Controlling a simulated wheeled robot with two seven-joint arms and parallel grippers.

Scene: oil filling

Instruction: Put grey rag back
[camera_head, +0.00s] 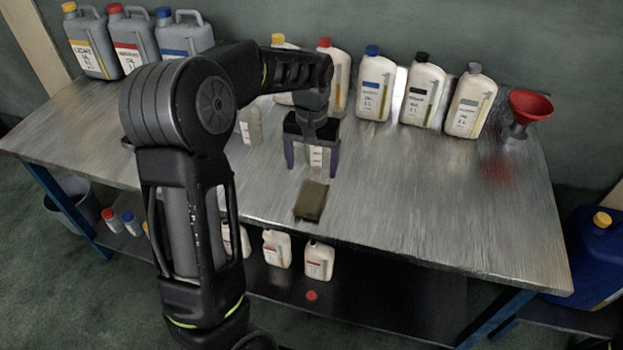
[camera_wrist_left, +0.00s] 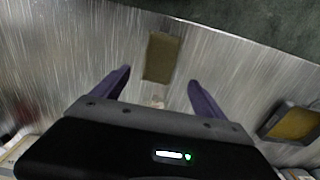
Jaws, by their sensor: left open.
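A folded olive-grey rag (camera_head: 311,201) lies flat on the metal table near its front edge. In the left wrist view the rag (camera_wrist_left: 162,57) lies just beyond my fingertips, roughly centred between them. My left gripper (camera_head: 312,172) is open, pointing down, just behind the rag and apart from it. Its two fingers also show in the left wrist view (camera_wrist_left: 160,80), with nothing gripped. A small white container with a red label (camera_head: 317,156) shows between the fingers in the head view. My right gripper is not in view.
A dark tray with a yellowish inside (camera_wrist_left: 270,127) is at the right in the wrist view. Several white bottles (camera_head: 373,88) and a red funnel (camera_head: 530,104) line the back. Small containers (camera_head: 319,260) stand on the lower shelf. The table's right front is clear.

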